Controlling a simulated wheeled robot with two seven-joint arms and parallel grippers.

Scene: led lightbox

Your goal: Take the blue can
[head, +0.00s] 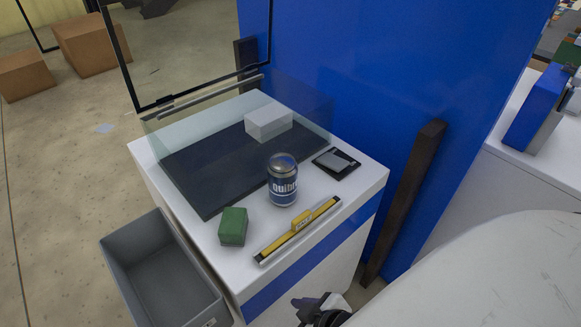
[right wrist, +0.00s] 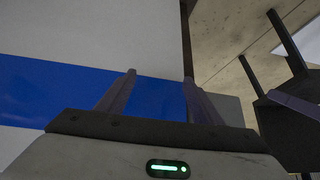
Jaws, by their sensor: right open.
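The blue can (head: 283,181) stands upright on the white cabinet top, near its middle right, with a silver top and pale lettering. My right gripper (head: 322,303) shows at the bottom of the head view, low in front of the cabinet and well apart from the can. In the right wrist view its two fingers (right wrist: 160,95) are spread with nothing between them, facing the cabinet's white side with its blue stripe (right wrist: 75,90). The can is not in the right wrist view. My left gripper is in neither view.
Around the can are a green block (head: 233,227), a yellow bar tool (head: 298,229), a black and grey flat item (head: 336,163), and a white box (head: 268,121) on the dark mat (head: 195,170). A glass panel (head: 300,98) stands behind. A grey bin (head: 135,247) sits left of the cabinet.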

